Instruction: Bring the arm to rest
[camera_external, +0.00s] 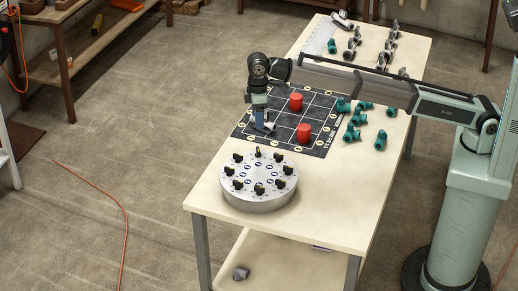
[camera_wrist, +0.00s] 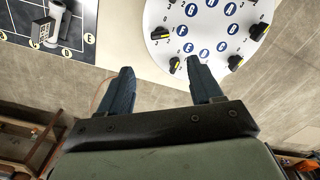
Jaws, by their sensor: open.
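My gripper (camera_external: 260,120) hangs from my arm over the near left part of the black gridded board (camera_external: 316,110). In the wrist view its two dark blue fingers (camera_wrist: 160,74) are spread apart with nothing between them. The fingers point toward the round white dial plate (camera_wrist: 205,30), which carries black knobs and blue round marks. In the external view the dial plate (camera_external: 258,200) stands on the table in front of my gripper. A grey fitting with a black part (camera_wrist: 53,24) stands on the board in the wrist view.
Metal valve parts (camera_external: 353,43) lie at the table's far end. The table (camera_external: 345,215) has free room right of the dial. A grey piece (camera_external: 240,273) lies on the lower shelf.

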